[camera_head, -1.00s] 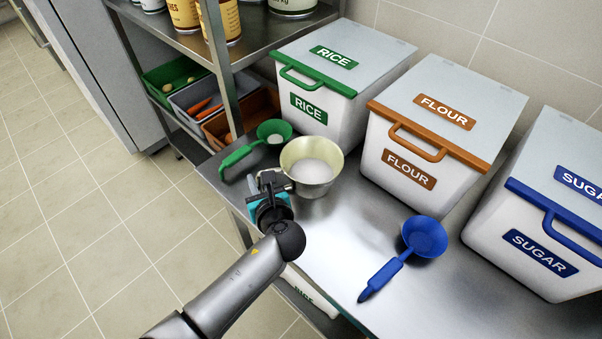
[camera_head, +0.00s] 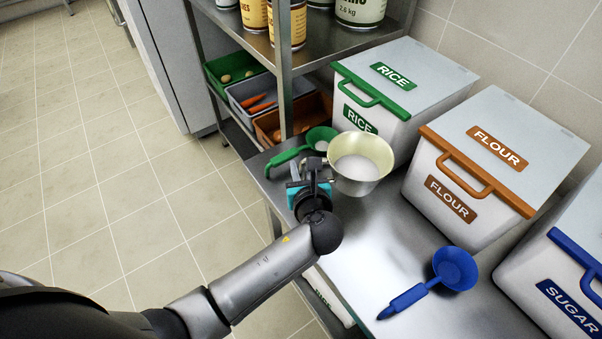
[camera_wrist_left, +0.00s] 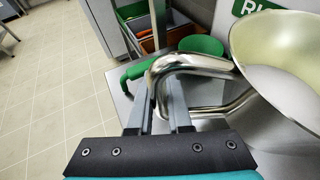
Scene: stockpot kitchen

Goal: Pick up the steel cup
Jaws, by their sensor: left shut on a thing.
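The steel cup (camera_head: 361,177) has a pale, shiny rim and holds something white. It is upright and appears to be slightly above the steel counter (camera_head: 390,225), beside the rice bin. My left gripper (camera_head: 313,170) is at the cup's left side. In the left wrist view, its fingers (camera_wrist_left: 160,92) are shut on the bent tubular handle of the cup (camera_wrist_left: 285,85), whose bowl is at the right and partly cut off by the frame. The cup's base is hard to see clearly. My right gripper is not in view.
A green scoop (camera_head: 287,158) lies close behind the cup. The rice bin (camera_head: 400,135), flour bin (camera_head: 455,220) and sugar bin (camera_head: 520,285) line the wall side. A blue scoop (camera_head: 455,270) lies at the front. A shelf rack (camera_head: 285,85) stands behind. The middle counter is clear.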

